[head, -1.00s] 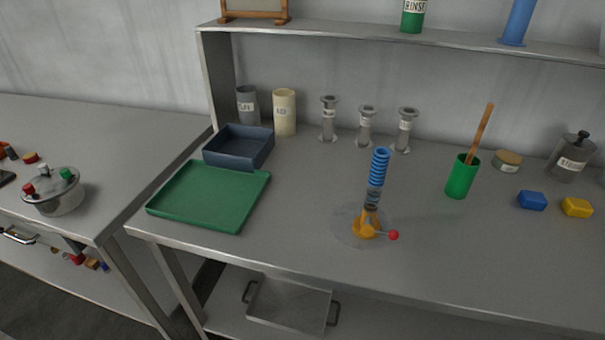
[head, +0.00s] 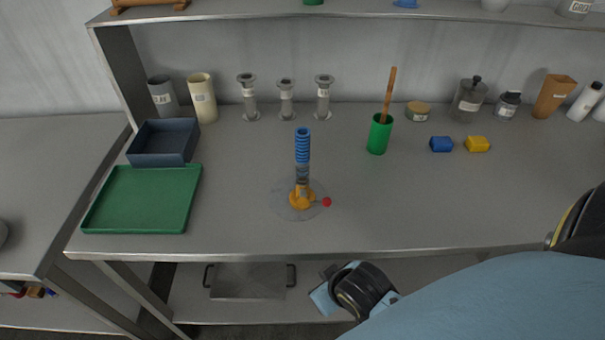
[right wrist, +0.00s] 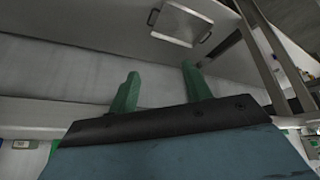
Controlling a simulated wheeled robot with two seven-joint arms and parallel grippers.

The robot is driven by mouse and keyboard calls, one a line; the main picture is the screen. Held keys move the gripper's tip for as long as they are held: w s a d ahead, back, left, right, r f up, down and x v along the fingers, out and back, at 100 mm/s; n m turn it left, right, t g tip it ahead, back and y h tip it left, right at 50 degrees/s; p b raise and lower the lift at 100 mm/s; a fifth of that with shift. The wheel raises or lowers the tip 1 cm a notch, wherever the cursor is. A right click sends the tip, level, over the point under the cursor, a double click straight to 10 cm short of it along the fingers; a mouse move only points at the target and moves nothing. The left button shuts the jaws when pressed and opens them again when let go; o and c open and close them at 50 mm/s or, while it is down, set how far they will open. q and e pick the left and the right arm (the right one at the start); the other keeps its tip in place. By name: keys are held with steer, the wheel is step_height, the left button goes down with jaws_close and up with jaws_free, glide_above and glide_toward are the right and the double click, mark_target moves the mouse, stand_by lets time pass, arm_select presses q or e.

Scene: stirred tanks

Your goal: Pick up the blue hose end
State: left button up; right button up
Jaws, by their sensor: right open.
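The blue hose end (head: 302,146) is a ribbed blue piece standing upright on a grey section above an orange base (head: 301,198). The base has a red knob (head: 326,202) and sits on a clear disc on the bench. My right gripper (right wrist: 158,84) shows in the right wrist view with its two green fingers apart and nothing between them. In the head view my right arm comes in at the lower right, in front of the bench edge, well away from the hose; its fingers cannot be made out there. My left gripper is in neither view.
A green tray (head: 143,228) and a dark blue bin (head: 163,158) are at the left. Three grey flanged pieces (head: 286,101) stand behind the hose. A green cup (head: 379,136) with a wooden stick stands to its right. The bench (head: 400,210) around the base is clear.

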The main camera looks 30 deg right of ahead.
step_height(320, 180, up, 11)
steer(key=d+m+t+p, duration=0.1)
steer(key=m+t+h, duration=0.3)
steer(key=t, duration=0.3)
glide_toward(305, 174)
steer(key=shift+t, duration=0.3)
steer(key=x, duration=0.5)
steer(key=shift+w+d+f, duration=0.1)
steer(key=shift+d+f, duration=0.15)
steer(key=shift+f, duration=0.1)
steer(key=shift+x, duration=3)
steer(key=shift+a, duration=0.25)
steer(key=shift+c, duration=0.2)
jaws_close()
